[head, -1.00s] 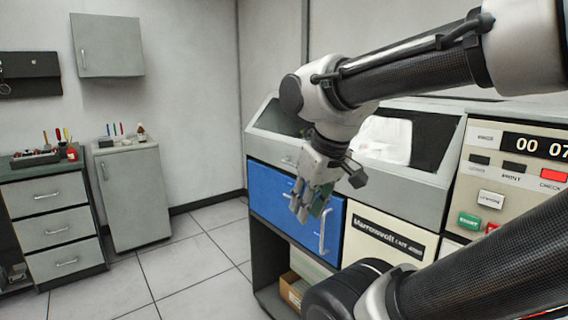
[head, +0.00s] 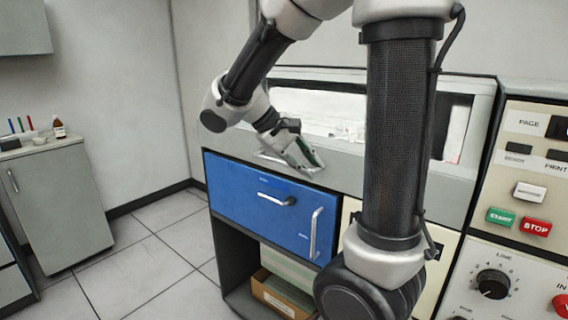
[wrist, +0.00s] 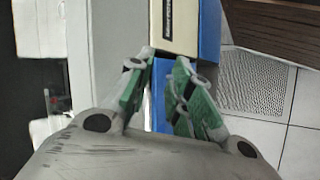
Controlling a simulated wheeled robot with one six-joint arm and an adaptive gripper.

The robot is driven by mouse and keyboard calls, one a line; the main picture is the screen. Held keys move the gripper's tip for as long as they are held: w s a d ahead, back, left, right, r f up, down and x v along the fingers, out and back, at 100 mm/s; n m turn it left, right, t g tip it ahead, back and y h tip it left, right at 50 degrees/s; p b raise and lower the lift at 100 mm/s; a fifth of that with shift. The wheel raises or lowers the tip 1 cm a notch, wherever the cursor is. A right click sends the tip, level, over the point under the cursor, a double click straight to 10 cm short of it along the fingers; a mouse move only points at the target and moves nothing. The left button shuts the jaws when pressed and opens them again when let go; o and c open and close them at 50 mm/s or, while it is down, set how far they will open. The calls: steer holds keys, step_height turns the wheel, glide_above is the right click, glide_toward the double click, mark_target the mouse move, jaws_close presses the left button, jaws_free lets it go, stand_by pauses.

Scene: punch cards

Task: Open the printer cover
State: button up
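The printer's grey top cover (head: 345,169) has a long window and looks closed. Below it is a blue front panel (head: 240,190) with a horizontal handle (head: 277,200) and a vertical handle (head: 316,232). My gripper (head: 308,168) is in front of the cover's lower left part, just above the blue panel. In the wrist view, my gripper's green-padded fingers (wrist: 161,64) are apart with nothing between them. The grey cover front lies to their left, and the blue panel shows behind them. I cannot tell whether the fingers touch the cover.
A control panel with a green START button (head: 500,217) and a red STOP button (head: 536,227) stands at the right. A cardboard box (head: 285,296) sits on the open shelf below the blue panel. A grey cabinet (head: 60,205) stands at the left. The tiled floor between is clear.

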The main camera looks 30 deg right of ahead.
mark_target(279, 162)
steer(key=w+a+f+n+t+h, duration=0.1)
steer(key=w+a+f+h, duration=0.2)
steer(key=w, duration=0.4)
steer(key=w+a+t+h, duration=0.1)
steer(key=w+a+h, duration=0.2)
steer(key=w+h, duration=0.3)
steer(key=shift+y, duration=0.4)
steer(key=d, duration=0.2)
steer(key=d+f, duration=0.1)
steer(key=d, duration=0.4)
steer(key=shift+w+f, duration=0.3)
steer(key=shift+f, duration=0.05)
jaws_close()
